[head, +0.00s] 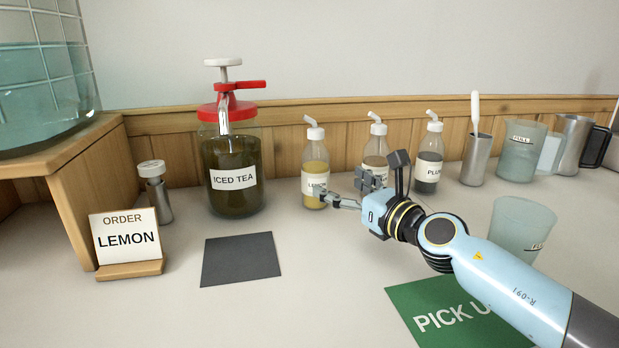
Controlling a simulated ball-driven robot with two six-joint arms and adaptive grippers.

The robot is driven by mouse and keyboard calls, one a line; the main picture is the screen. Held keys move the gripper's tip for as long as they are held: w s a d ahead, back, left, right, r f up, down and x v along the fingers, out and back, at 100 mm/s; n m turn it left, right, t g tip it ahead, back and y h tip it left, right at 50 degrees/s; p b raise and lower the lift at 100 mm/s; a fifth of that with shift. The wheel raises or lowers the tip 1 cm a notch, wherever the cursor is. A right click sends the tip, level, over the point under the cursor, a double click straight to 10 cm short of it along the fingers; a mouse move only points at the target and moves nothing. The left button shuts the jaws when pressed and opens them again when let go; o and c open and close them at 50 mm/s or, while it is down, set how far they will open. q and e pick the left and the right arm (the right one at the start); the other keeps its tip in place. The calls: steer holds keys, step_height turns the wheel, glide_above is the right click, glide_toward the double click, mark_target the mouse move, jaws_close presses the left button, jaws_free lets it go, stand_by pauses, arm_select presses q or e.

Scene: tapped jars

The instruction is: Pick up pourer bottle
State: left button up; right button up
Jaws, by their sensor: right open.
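A pourer bottle with yellow liquid, a white cap and a bent spout, the lemon bottle (316,151), stands upright left of my right gripper. Its label is partly hidden by a finger. A second pourer bottle (376,147) stands behind my gripper, its lower part hidden. The plum pourer bottle (430,157), dark inside, stands further right. My right gripper (341,188) is open and empty, fingers pointing left at the lemon bottle. One fingertip overlaps the bottle's lower body; I cannot tell whether it touches. An order card (126,238) reads LEMON. My left gripper is not in view.
An iced tea jar (233,148) with a red tap stands left of the bottles. A dark mat (240,259) lies in front. A green pick-up mat (420,304) lies partly under my arm. A clear cup (521,225), metal tumbler (475,160) and shaker (155,195) stand around.

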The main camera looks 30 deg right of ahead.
mark_target(324, 173)
steer(key=shift+w+a+r, duration=0.15)
steer(key=shift+w, duration=1.4)
steer(key=w, duration=0.2)
steer(key=w+a+b, duration=0.1)
steer(key=w, duration=0.2)
steer(key=shift+a+r, duration=0.1)
steer(key=shift+a, duration=0.05)
steer(key=shift+s+r, duration=0.1)
steer(key=shift+c, duration=0.4)
steer(key=c, duration=1.3)
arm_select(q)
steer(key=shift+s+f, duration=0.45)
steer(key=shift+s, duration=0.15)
arm_select(e)
steer(key=shift+c, duration=0.8)
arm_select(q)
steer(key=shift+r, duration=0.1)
arm_select(e)
steer(key=shift+r, duration=0.15)
